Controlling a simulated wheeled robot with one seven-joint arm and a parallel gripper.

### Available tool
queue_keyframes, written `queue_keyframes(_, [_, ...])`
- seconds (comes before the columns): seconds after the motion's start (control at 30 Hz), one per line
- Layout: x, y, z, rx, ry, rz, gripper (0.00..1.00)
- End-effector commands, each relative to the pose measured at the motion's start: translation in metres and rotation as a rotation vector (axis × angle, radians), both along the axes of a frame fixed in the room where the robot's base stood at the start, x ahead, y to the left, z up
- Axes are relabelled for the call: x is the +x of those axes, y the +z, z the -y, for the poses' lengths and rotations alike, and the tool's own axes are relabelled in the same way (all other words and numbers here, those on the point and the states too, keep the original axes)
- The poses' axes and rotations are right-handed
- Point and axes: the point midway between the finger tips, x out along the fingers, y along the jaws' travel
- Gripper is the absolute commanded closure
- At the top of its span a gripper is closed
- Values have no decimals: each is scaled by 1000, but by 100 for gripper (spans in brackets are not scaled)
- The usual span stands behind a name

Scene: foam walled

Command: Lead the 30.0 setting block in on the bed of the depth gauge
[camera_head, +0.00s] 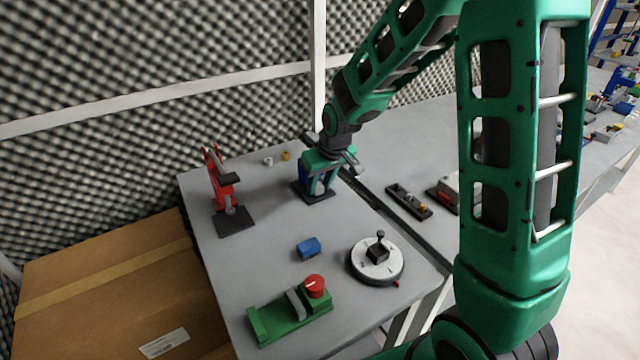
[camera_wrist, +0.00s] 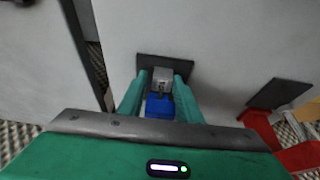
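A blue upright device, apparently the depth gauge (camera_head: 303,183), stands on a dark base plate (camera_wrist: 182,65) at the back of the near table. My gripper (camera_wrist: 162,77) is right at it, pointing down, with one green finger on each side. A light grey block (camera_wrist: 162,74), apparently the setting block, fills the gap between the fingertips, over the dark plate. Blue bodywork (camera_wrist: 158,106) also shows between the fingers, nearer my palm. No 30.0 marking is readable. Contact between block and bed is too small to tell.
A red stand (camera_head: 222,185) is left of my gripper. A blue block (camera_head: 308,247), a round white dial (camera_head: 376,262) and a green fixture with a red knob (camera_head: 290,312) stand in front. A dark rack (camera_head: 408,201) lies right, across the gap between tables.

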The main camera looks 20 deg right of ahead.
Motion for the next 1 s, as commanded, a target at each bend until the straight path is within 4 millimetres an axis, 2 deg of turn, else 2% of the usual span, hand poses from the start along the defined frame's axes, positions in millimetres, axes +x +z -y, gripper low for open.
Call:
queue_keyframes(0.03, [10,6,-11,14,16,27,55])
queue_keyframes(0.23, [9,8,-11,14,16,27,55])
queue_keyframes(0.33, [7,15,-9,14,15,29,55])
queue_keyframes(0.73, [-28,76,4,6,3,22,55])
queue_keyframes(1.0, [-42,102,10,3,-2,13,55])
